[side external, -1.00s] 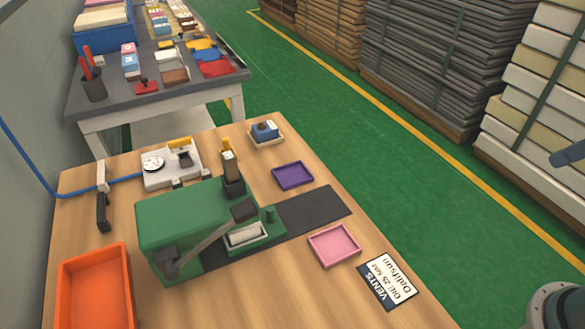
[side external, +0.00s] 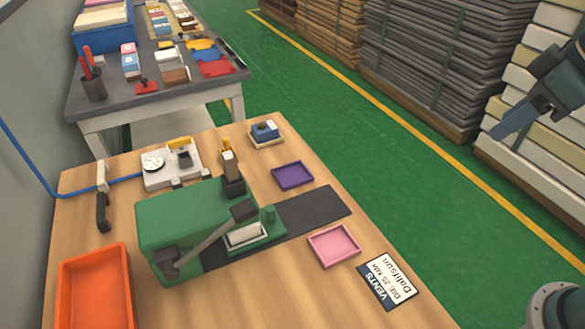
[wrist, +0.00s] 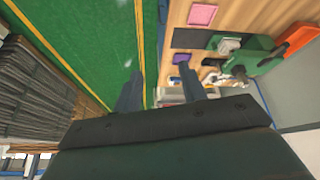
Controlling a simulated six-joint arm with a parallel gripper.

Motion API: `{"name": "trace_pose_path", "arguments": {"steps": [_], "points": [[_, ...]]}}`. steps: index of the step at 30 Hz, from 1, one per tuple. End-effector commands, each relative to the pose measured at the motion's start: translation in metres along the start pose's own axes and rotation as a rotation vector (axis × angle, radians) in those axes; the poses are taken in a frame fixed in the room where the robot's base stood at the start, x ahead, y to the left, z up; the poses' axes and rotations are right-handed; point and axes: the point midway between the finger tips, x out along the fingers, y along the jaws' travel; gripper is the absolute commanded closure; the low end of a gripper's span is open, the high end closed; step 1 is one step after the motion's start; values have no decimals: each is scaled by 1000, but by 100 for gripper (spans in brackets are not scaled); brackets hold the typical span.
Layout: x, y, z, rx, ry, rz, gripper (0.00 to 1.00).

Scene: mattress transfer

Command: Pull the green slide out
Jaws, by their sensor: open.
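The green machine (side external: 185,225) stands on the wooden table with a grey lever across its front. Its green slide (side external: 262,232) is at the machine's right side, with a small upright green post and a pale block in a recess. The slide sits at the left end of a dark strip (side external: 312,212). How far it is pushed in is hard to tell. My gripper (side external: 512,122) is high at the right edge, beyond the table and far from the slide. In the wrist view my gripper (wrist: 160,82) is open with nothing between its fingers.
A pink tray (side external: 334,246), a purple tray (side external: 292,175) and a label card (side external: 388,280) lie near the dark strip. An orange bin (side external: 95,290) is at the front left. A white device (side external: 170,165) stands behind the machine. Stacked slabs (side external: 535,90) stand at the right.

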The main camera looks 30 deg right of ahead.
Motion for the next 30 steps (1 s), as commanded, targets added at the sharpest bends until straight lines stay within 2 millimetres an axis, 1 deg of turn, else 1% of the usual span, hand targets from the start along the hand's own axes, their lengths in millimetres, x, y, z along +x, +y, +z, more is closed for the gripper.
{"name": "trace_pose_path", "arguments": {"steps": [1, 6, 11, 15, 23, 30], "points": [[6, -2, -11, -36, -8, -15, 59], [24, -12, -47, -155, -21, -61, 59], [46, -23, -78, -265, -31, -107, 59], [68, -35, -102, -359, -37, -148, 59], [118, -62, -142, -532, -44, -229, 59], [170, -93, -168, -687, -44, -309, 59]]}}
